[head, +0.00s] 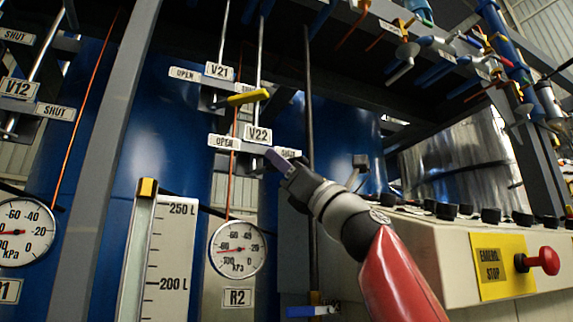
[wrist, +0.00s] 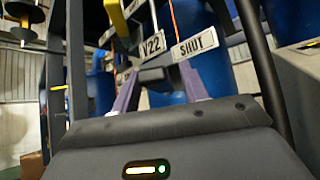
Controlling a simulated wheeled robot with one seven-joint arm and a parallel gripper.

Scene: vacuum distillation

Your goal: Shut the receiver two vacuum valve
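The tag V22 (head: 258,134) sits on a plate marked OPEN (head: 225,142) on the left and SHUT (head: 288,153) on the right, above the R2 gauge (head: 238,248). My gripper (head: 277,160) reaches up to this plate from the lower right, its purple fingers close below the V22 tag. They hide most of that valve's handle. In the wrist view, the two fingers of my gripper (wrist: 161,85) stand apart, with a dark block between them. The V22 tag (wrist: 152,46) and SHUT label (wrist: 195,44) show just beyond. Whether the fingers touch the handle cannot be told.
Above is V21 (head: 218,71) with a yellow handle (head: 248,97) pointing right. A blue handle (head: 310,311) is below, near V23. At right is a console (head: 440,250) with a red emergency stop button (head: 543,260). A thin dark vertical pipe (head: 309,100) stands close beside my gripper.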

